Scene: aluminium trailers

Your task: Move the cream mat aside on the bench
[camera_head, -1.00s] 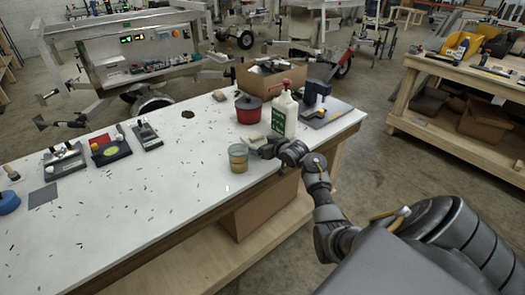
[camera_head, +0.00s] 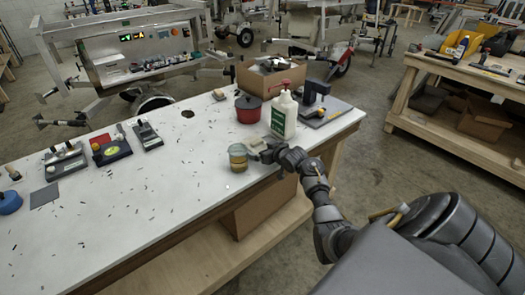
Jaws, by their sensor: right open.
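A small cream piece (camera_head: 256,142), which looks like the cream mat, lies flat near the front edge of the white bench top (camera_head: 150,200), between the green-labelled white bottle and the glass jar. My right gripper (camera_head: 259,151) is low over the bench edge, at the near side of the cream piece. Its jaws are open. The gripper hides part of the piece, and I cannot tell whether they touch. My left gripper is not in view.
Close by stand a glass jar (camera_head: 238,157), a white pump bottle (camera_head: 284,116), a red pot (camera_head: 248,108) and a blue tool on a dark plate (camera_head: 335,106). A cardboard box (camera_head: 268,79) stands behind. The bench's middle is mostly clear, with scattered dark bits.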

